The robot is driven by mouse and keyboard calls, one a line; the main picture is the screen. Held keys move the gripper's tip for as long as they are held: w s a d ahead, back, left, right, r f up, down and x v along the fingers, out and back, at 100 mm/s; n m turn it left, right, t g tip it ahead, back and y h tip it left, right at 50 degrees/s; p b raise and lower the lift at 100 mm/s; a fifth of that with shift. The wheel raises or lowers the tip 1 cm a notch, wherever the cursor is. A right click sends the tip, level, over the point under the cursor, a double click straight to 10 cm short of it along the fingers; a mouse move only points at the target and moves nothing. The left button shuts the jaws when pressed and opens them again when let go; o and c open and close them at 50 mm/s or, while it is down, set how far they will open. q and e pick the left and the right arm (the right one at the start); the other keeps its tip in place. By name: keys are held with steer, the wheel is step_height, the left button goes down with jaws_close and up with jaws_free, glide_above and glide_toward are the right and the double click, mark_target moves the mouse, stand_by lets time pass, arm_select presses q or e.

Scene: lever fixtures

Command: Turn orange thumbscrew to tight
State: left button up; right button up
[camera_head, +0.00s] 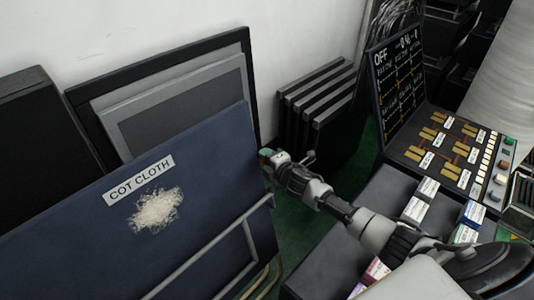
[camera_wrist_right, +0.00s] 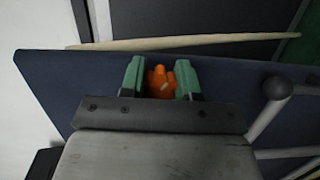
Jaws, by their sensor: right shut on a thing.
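The orange thumbscrew (camera_wrist_right: 160,82) shows in the right wrist view, between the two green fingertips of my right gripper (camera_wrist_right: 161,80). My right gripper is shut on it, with a finger on each side. The thumbscrew sits against the dark blue panel labelled COT CLOTH (camera_head: 90,215). In the head view my right gripper (camera_head: 266,155) reaches the panel's right edge, and the thumbscrew cannot be made out there. Any tight marking is not visible. My left gripper is not in view.
A tubular rail (camera_head: 215,245) runs along the panel's lower right. Dark slabs (camera_head: 318,105) lean on the wall behind. A console with switches and labels (camera_head: 445,150) stands at the right. Green floor (camera_head: 300,225) shows between the panel and the console.

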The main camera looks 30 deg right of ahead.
steer(key=m+g+p, duration=0.1)
steer(key=m+p, duration=0.2)
steer(key=shift+r+m, duration=0.15)
steer(key=shift+m, duration=0.15)
steer(key=m+p, duration=0.2)
steer(key=shift+g+p, duration=0.3)
steer(key=shift+p, duration=0.1)
steer(key=m+p, duration=0.1)
steer(key=m, duration=0.2)
steer(key=shift+f+y+p, duration=0.2)
steer(key=shift+y+p, duration=0.2)
steer(key=shift+s+f+m+g+p, duration=0.15)
steer(key=shift+m+g+p, duration=0.25)
steer(key=shift+m, duration=0.6)
steer(key=shift+y, duration=0.3)
steer(key=o, duration=0.9)
